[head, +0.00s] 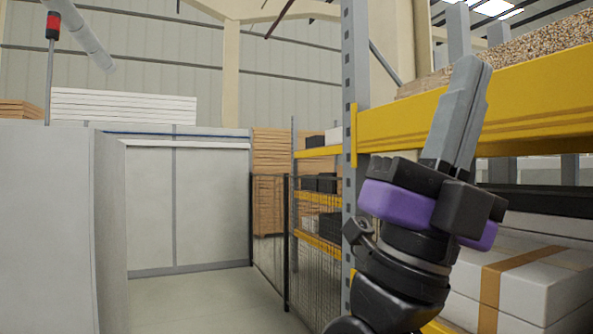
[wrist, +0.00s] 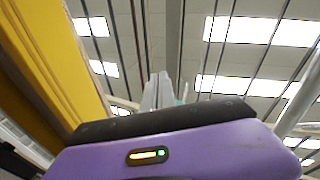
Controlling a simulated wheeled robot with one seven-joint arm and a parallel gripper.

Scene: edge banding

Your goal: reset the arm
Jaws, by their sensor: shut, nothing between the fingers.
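My gripper (head: 467,90) is in the right part of the head view, at the end of my raised black and purple arm. Its grey fingers point up and lie together, with nothing between them. It stands in front of the yellow rack beam (head: 535,105); I cannot tell how large the gap is. In the wrist view the grey fingers (wrist: 158,92) show beyond the purple and black wrist housing, pointing toward the ceiling.
White boxes with a brown band (head: 530,278) lie on the rack at the right. A grey cabinet (head: 50,230) stands at the left. A wire mesh fence (head: 270,240) stands before the far shelves. The floor (head: 205,305) between is clear. The wrist view shows ceiling lights (wrist: 240,70).

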